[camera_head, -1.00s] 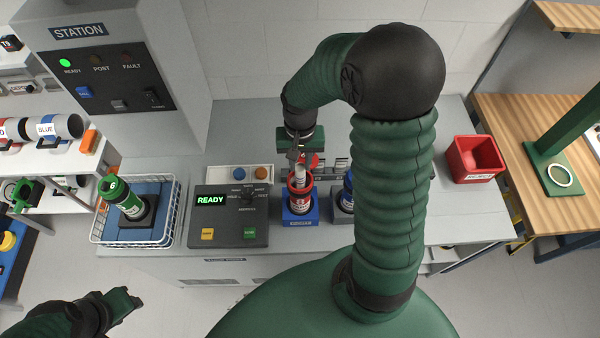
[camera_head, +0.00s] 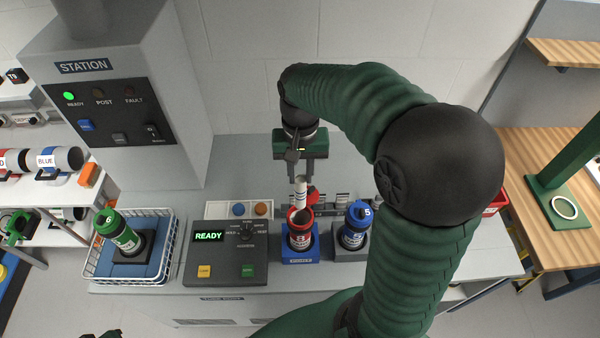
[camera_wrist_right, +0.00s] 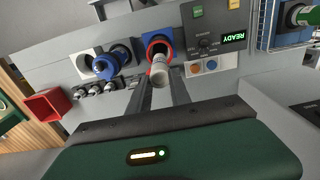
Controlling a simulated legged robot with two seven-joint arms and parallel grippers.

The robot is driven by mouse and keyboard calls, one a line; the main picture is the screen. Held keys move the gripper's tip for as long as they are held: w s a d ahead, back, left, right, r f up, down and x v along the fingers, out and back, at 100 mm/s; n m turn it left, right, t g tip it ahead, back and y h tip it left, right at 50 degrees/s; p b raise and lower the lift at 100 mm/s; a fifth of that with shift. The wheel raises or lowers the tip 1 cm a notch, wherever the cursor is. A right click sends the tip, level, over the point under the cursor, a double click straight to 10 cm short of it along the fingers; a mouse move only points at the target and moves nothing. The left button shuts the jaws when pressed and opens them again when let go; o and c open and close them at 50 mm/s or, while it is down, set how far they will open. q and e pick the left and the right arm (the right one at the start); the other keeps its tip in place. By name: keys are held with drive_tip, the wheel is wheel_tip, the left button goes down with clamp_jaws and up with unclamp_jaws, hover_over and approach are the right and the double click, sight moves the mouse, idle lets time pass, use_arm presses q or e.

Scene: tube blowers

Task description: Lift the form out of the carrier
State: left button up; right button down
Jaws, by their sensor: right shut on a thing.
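My right gripper (camera_head: 301,178) is shut on the pale, dark-banded cylindrical form (camera_head: 301,193), held upright over the red-rimmed carrier (camera_head: 300,242). The carrier stands in a blue holder (camera_head: 301,256) on the bench. The form's lower end is at the carrier's mouth; I cannot tell whether it is fully clear of the rim. In the right wrist view, the form (camera_wrist_right: 160,74) sits between the fingers in front of the carrier's red rim (camera_wrist_right: 149,44). Only a dark bit of my left gripper (camera_head: 103,335) shows at the bottom edge, too little to judge.
A blue-capped carrier (camera_head: 355,222) stands in a grey holder just right. A control box (camera_head: 226,262) reading READY is on the left, then a wire basket (camera_head: 92,262) with a green carrier (camera_head: 118,232). A red bin (camera_head: 495,203) is partly behind my right arm.

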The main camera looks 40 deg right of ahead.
wheel_tip(320, 180, up, 14)
drive_tip(key=p, duration=1.2)
drive_tip(key=shift+f, duration=0.35)
